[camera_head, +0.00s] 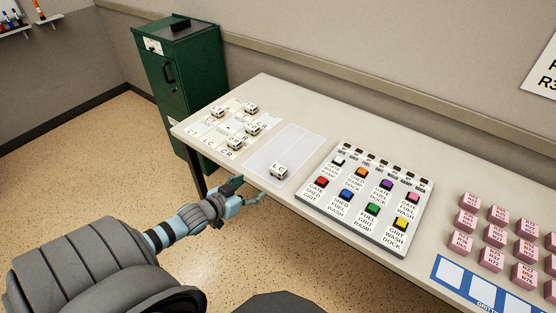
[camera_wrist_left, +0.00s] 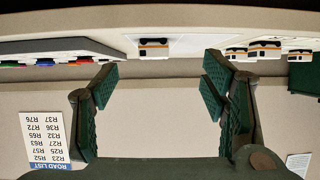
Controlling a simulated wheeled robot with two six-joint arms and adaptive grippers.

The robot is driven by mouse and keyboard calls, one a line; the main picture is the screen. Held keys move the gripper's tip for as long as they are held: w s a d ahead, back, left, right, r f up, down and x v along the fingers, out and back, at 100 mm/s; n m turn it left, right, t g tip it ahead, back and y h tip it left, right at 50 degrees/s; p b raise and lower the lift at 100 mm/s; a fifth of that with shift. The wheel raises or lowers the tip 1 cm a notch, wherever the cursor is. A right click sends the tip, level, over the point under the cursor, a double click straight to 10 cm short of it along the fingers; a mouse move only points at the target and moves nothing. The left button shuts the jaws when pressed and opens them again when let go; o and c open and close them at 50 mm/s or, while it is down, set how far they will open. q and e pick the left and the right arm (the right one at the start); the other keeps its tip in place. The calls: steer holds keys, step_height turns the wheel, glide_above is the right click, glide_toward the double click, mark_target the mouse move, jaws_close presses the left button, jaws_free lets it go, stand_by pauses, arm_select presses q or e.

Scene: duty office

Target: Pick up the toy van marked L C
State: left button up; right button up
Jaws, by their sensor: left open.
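A small white toy van (camera_head: 278,173) stands alone on a pale grey sheet (camera_head: 298,145) near the table's front edge; its roof lettering looks like L C but is small. In the left wrist view, which is upside down, a white van with an orange band (camera_wrist_left: 153,47) shows beyond the gap between the fingers. My left gripper (camera_head: 250,190) is open and empty at the table's front edge, to the lower left of that van and apart from it. Its spread fingers also show in the left wrist view (camera_wrist_left: 160,85). My right gripper is not in view.
Several similar vans (camera_head: 252,129) stand on a lettered sheet (camera_head: 205,142) at the left. A panel of coloured buttons (camera_head: 330,204) lies right of the lone van. Pink blocks (camera_head: 461,241) stand farther right. A green cabinet (camera_head: 186,75) stands beyond the table's left end.

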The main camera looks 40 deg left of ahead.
mark_target(278, 168)
arm_select(q)
steer(key=shift+t+h, duration=0.3)
steer(key=b+x, duration=0.3)
steer(key=x, duration=0.1)
steer(key=r+b+x, duration=0.1)
steer(key=b+x, duration=0.3)
steer(key=x, duration=0.1)
steer(key=w+r+b+x, duration=0.1)
steer(key=b+x, duration=0.3)
steer(key=x, duration=0.1)
steer(key=shift+w+d, duration=0.2)
steer(key=shift+d, duration=0.15)
steer(key=shift+w, duration=0.15)
steer(key=shift+r, duration=0.1)
steer(key=c, duration=1.1)
steer(key=shift+c, duration=0.5)
